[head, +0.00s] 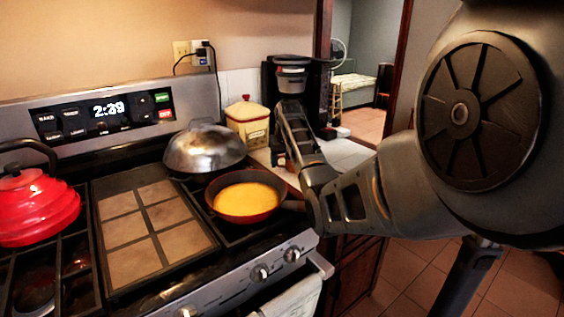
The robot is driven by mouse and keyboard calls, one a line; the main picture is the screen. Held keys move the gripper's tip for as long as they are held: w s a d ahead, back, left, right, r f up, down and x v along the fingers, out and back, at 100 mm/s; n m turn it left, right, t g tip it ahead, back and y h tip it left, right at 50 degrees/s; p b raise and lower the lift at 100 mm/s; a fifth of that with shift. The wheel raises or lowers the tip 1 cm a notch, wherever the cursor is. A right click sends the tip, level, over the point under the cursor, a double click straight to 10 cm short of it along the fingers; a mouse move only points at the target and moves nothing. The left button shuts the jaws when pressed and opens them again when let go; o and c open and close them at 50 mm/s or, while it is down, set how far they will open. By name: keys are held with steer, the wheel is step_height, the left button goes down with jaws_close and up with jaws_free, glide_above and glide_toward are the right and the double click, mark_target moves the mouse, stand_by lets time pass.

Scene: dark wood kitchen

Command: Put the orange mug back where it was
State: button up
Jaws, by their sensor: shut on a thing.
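My arm comes in from the right and its forearm reaches up and away toward the counter by the black coffee maker (269,84). My gripper's fingers cannot be made out; they are hidden behind my arm or lost against the dark machine. I cannot clearly identify the orange mug. Only a small reddish-brown patch shows beside my forearm, low in front of the coffee maker, and I cannot tell whether it is the mug. What the gripper holds is not visible.
A pan of yellow food (246,196) sits on the stove close to my arm's elbow. Behind it stands a domed metal lid (204,148). A red kettle (35,207) is at left. A cream canister (247,122) stands left of the coffee maker. Light counter (345,152) shows to its right.

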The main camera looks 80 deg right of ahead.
steer(key=o, duration=1.4)
steer(key=shift+f, duration=0.15)
steer(key=v, duration=1.2)
steer(key=shift+d+r, duration=0.1)
steer(key=shift+r, duration=0.1)
